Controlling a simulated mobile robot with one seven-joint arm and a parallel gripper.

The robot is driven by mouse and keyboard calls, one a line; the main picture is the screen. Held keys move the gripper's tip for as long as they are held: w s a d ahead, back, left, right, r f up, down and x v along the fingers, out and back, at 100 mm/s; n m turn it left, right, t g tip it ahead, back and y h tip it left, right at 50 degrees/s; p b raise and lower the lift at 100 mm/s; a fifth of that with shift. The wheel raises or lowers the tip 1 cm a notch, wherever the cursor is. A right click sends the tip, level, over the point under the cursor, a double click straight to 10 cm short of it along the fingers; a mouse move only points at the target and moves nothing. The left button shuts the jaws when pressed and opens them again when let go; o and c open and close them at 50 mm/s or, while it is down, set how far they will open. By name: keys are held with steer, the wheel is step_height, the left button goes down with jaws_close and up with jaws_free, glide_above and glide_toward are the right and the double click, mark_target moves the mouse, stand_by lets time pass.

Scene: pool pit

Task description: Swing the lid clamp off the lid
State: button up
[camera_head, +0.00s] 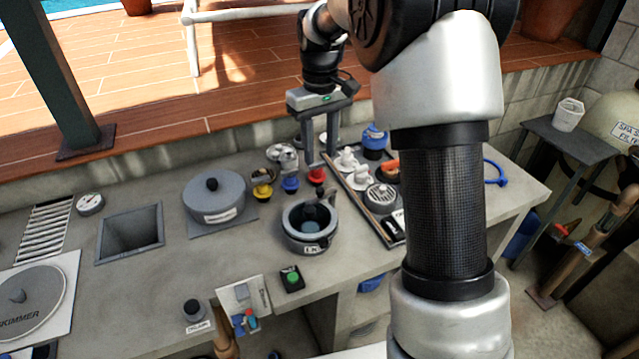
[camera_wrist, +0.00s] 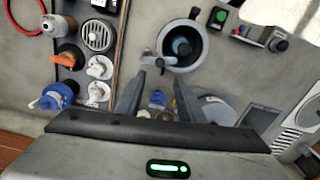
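A round grey pot (camera_head: 307,240) with a label on its front stands on the counter, and a dark round top with a knob (camera_head: 310,212) shows inside its rim. A short grey bar (camera_head: 331,203) sticks out at its far right edge; it looks like the lid clamp, but I cannot tell exactly how it sits on the lid. The pot also shows in the wrist view (camera_wrist: 201,40), with the bar (camera_wrist: 148,58) at its left. My gripper (camera_head: 321,156) is open and empty, above the counter beyond the pot. Its fingers also show in the wrist view (camera_wrist: 158,88), apart from the pot.
Red (camera_head: 317,175), blue (camera_head: 290,184) and yellow (camera_head: 262,190) knobs stand beyond the pot. A grey lidded vessel (camera_head: 215,216) is at left. A tray (camera_head: 373,218) with several fittings is at right. A green button (camera_head: 292,278) sits in front.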

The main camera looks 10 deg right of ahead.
mark_target(320, 189)
step_height(320, 189, down, 11)
steer(key=shift+r, duration=0.1)
stand_by(0.3)
jaws_close()
